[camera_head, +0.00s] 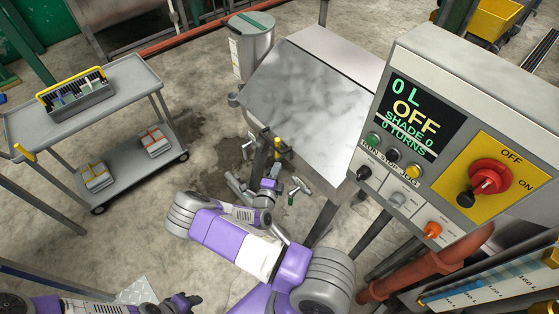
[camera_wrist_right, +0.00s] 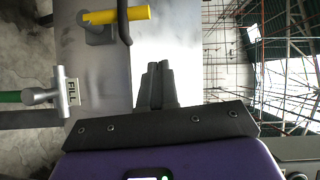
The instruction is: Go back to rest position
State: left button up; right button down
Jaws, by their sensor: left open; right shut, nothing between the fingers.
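My right arm reaches forward in the head view, bent at the elbow, with its wrist low in front of the metal-topped unit (camera_head: 310,85). In the right wrist view my right gripper (camera_wrist_right: 157,66) is shut with its two dark fingers together and nothing between them. The fingers point at a pale metal surface. A yellow handle (camera_wrist_right: 125,14) is just beyond the fingertips to the left. My left gripper (camera_head: 187,301) is open and empty at the bottom edge of the head view, partly cut off.
A control panel (camera_head: 440,110) reading OFF stands close on the right, with a red rotary switch (camera_head: 490,177). A grey cart (camera_head: 125,113) with a crate is on the left. A lidded drum (camera_head: 250,50) stands behind. A metal tee fitting (camera_wrist_right: 65,93) marked FILL is left of my right gripper.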

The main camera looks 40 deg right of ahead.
jog(key=shift+s+a+r, duration=0.1)
jog(key=shift+s+a, duration=0.15)
jog(key=shift+a, duration=0.1)
